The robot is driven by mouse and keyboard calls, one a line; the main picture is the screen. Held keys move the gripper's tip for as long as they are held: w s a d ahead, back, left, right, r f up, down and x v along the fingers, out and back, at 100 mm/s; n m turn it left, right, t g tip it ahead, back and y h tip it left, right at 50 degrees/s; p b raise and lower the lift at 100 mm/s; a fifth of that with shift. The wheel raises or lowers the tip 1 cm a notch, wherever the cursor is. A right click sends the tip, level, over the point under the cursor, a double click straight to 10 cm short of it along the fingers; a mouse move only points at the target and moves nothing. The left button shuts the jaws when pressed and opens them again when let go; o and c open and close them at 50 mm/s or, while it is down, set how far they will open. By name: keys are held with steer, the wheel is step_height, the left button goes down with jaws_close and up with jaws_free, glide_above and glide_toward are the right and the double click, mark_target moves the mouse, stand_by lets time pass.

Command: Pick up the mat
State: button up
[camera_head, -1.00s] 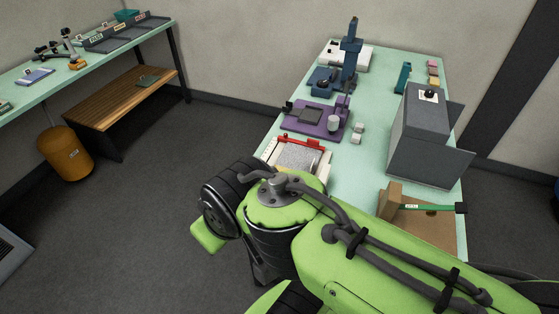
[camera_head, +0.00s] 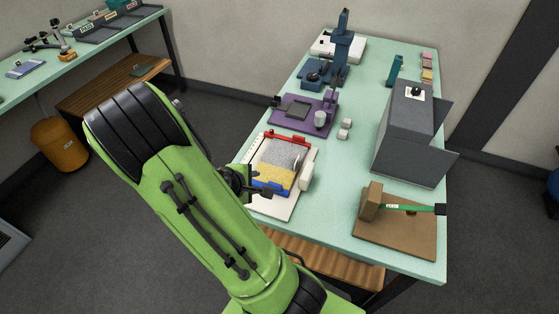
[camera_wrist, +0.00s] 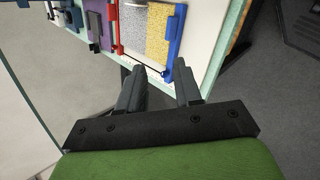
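A flat piece, grey at the back and yellow at the front, lies in a frame on the near left of the green table; I take it as the mat (camera_head: 282,154). The frame has a red bar (camera_head: 285,136) behind and a blue bar (camera_head: 268,187) in front, on a white base. The mat also shows at the top of the wrist view (camera_wrist: 157,28). My gripper (camera_wrist: 161,76) is open, with nothing between its fingers. Its fingertips lie just short of the blue bar in the wrist view. In the head view my arm partly hides the gripper.
Behind the frame is a purple fixture (camera_head: 290,123) with a white cup (camera_head: 320,119). A grey box-shaped machine (camera_head: 405,130) stands at right. A brown board (camera_head: 400,235) with a block and green strip lies front right.

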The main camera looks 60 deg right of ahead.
steer(key=d+f+n+h, duration=0.1)
steer(key=d+f+n, duration=0.3)
steer(key=d, duration=0.3)
steer(key=s+d+f+n+t+h+p, duration=0.1)
steer(key=d+f+n, duration=0.4)
steer(key=d+n, duration=0.1)
steer(key=d+f+n+h, duration=0.1)
steer(key=d+f+n, duration=0.3)
steer(key=d, duration=0.5)
steer(key=shift+s+d+f+n+p, duration=0.1)
steer(key=shift+s+f+n+p, duration=0.1)
steer(key=shift+s+n+p, duration=0.15)
steer(key=shift+c, duration=0.5)
jaws_close()
